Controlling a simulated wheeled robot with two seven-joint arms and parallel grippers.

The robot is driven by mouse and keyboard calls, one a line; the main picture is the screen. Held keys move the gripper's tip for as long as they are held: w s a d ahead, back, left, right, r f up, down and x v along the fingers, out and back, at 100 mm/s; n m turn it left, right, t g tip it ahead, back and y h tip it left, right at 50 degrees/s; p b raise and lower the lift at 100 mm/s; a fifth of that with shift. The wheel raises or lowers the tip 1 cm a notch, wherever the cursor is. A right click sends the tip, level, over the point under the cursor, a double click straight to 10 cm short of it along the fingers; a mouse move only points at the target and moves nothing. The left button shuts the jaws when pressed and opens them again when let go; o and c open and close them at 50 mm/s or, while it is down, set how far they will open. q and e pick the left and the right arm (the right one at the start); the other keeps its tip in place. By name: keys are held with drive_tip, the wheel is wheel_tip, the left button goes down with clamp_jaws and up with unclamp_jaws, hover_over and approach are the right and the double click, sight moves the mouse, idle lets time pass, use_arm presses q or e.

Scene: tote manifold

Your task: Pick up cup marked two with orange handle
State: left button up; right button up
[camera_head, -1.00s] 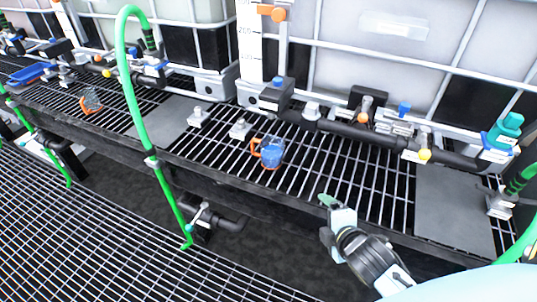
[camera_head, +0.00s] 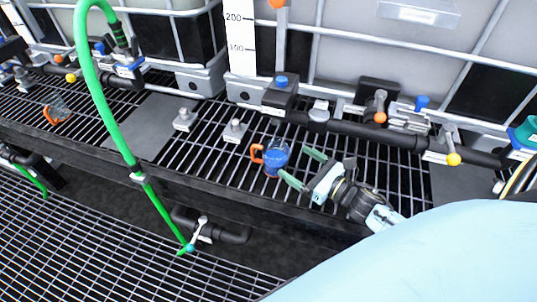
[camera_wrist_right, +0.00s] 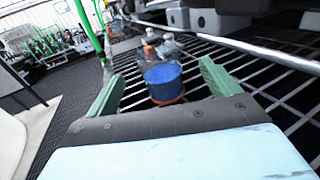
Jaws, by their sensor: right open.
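A clear cup with blue contents and an orange handle (camera_head: 276,156) stands on the grating shelf (camera_head: 215,155), its handle toward the left. Any mark on it is too small to read. In the right wrist view the same cup (camera_wrist_right: 163,80) stands between and beyond my fingers, with an orange rim at its base. A second clear cup with an orange handle (camera_head: 58,108) is far left on the shelf. My right gripper (camera_head: 303,168) is open and empty, just right of the blue cup, its green fingers pointing at it. My left gripper is not in view.
Behind the cup a dark pipe (camera_head: 380,132) runs with valves. Small metal blocks (camera_head: 235,129) stand left of the cup. A green hose (camera_head: 102,90) arches over the shelf's left part. Large white tanks in metal frames (camera_head: 350,40) stand at the back.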

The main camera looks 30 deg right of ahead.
sight(266, 145)
drive_tip(key=x, duration=0.3)
drive_tip(key=shift+w+a, duration=0.15)
drive_tip(key=shift+w, duration=0.1)
drive_tip(key=shift+x, duration=2.4)
drive_tip(key=shift+w+a+f, duration=0.2)
drive_tip(key=shift+w+a, duration=0.05)
drive_tip(key=shift+w, duration=0.15)
drive_tip(key=shift+c, duration=0.8)
drive_tip(key=c, duration=1)
drive_tip(key=shift+c, duration=0.6)
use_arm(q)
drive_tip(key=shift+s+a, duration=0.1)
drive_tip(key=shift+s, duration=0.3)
use_arm(e)
drive_tip(key=shift+a+r, duration=0.1)
drive_tip(key=shift+r, duration=0.05)
